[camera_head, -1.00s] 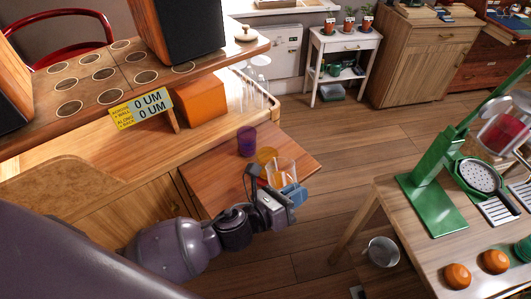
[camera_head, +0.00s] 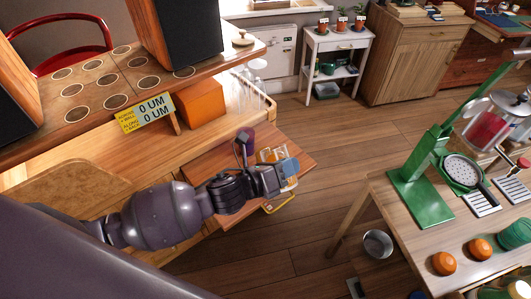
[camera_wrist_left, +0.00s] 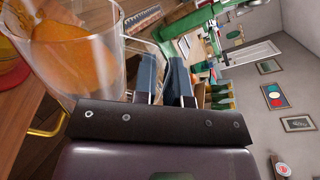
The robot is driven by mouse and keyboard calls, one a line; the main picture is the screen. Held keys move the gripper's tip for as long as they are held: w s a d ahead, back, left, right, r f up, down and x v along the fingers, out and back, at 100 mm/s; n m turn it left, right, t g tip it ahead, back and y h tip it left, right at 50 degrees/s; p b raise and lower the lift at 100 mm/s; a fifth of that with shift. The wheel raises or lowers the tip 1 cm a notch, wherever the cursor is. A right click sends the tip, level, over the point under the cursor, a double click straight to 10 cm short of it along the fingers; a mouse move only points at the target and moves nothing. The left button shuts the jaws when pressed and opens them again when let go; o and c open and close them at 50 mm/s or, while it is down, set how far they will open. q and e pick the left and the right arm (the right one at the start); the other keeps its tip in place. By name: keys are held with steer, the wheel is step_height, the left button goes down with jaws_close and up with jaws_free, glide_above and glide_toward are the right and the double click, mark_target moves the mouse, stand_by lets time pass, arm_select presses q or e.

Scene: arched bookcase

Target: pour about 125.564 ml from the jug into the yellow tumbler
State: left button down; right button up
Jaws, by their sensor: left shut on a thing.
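The jug is clear with orange liquid inside and fills the upper left of the left wrist view (camera_wrist_left: 108,55). In the head view it (camera_head: 282,153) is small and partly hidden behind my gripper. My left gripper (camera_head: 289,167) is shut on the jug's handle; its blue fingers also show in the wrist view (camera_wrist_left: 165,78). The jug's tilt is hard to tell. The yellow tumbler (camera_head: 265,156) is just left of the jug in the head view, low on the wooden side leaf and partly hidden. My right gripper is not in view.
A purple tumbler (camera_head: 246,135) stands left of the yellow one, partly behind my arm. A table with a green stand (camera_head: 415,180) is at right, with open floor between.

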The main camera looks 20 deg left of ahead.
mark_target(283, 153)
arm_select(q)
steer(key=shift+w+a+r+n+b, duration=0.15)
steer(key=shift+w+a+n+b, duration=0.2)
steer(key=shift+n, duration=0.45)
stand_by(0.7)
steer(key=shift+w+a+r+n+g+h, duration=0.15)
steer(key=shift+w+a+r+n+g, duration=0.15)
steer(key=shift+r+n, duration=0.4)
steer(key=shift+w+a+r+n+g+h, duration=0.2)
steer(key=shift+w+a+r+n, duration=0.2)
steer(key=shift+r+n, duration=0.25)
stand_by(1.8)
steer(key=shift+w+a+r+n+p, duration=0.2)
steer(key=shift+w+a+n+p, duration=0.1)
steer(key=shift+w+a+n, duration=0.1)
